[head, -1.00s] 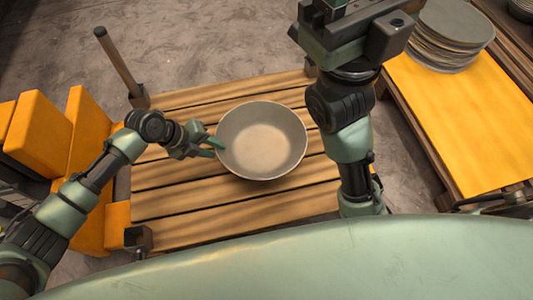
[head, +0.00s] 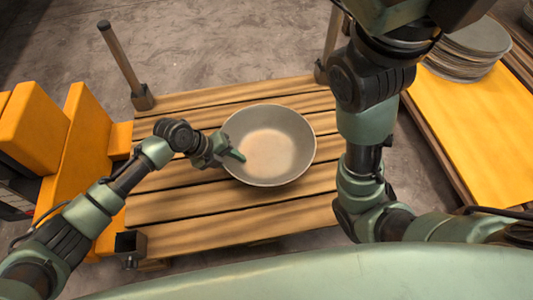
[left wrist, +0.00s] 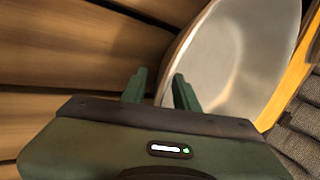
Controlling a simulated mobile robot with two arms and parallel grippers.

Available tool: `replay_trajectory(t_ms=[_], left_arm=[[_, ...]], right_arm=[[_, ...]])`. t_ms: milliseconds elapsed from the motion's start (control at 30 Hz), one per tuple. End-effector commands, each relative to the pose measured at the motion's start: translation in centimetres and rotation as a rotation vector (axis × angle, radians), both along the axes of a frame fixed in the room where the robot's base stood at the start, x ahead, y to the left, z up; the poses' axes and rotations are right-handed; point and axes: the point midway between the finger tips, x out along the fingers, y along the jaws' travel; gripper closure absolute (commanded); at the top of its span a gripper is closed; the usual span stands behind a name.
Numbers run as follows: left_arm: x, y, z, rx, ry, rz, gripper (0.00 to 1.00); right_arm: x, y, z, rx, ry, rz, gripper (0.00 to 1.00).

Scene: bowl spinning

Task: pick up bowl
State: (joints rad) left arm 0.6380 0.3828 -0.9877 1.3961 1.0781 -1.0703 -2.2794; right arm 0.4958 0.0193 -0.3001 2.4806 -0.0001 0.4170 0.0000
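A grey bowl (head: 278,165) stands upright on a slatted wooden table and looks empty. My left gripper (head: 226,151) is at the bowl's left rim, with one green finger over the inside of the bowl. In the left wrist view, the two fingers of my left gripper (left wrist: 160,90) are apart. The rim of the bowl (left wrist: 235,50) lies between them, one finger outside the wall and one inside; I see no clear grip. My right arm comes in on the right and rises past the top edge, so its gripper is out of view.
The slatted wooden table (head: 200,208) has bare room around the bowl. A post (head: 122,60) rises at its far left corner. Orange blocks (head: 72,150) stand to the left. On the right, a yellow-topped table (head: 490,130) holds a stack of grey plates (head: 465,50).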

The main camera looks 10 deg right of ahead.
Motion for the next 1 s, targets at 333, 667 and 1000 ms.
replay_trajectory(t_ms=[333, 667, 1000], left_arm=[[-0.01, 0.01, 0.03, 0.0, 0.0, 0.0, 1.0], [-0.05, 0.03, -0.02, 0.0, 0.001, -0.001, 1.0], [-0.07, 0.03, -0.08, 0.001, 0.001, -0.001, 1.0]], right_arm=[[0.02, 0.01, 0.0, 0.0, 0.001, 0.0, 0.43], [0.02, 0.0, -0.01, 0.001, 0.0, 0.001, 0.43], [0.04, 0.0, -0.03, 0.0, 0.001, 0.001, 0.43]])
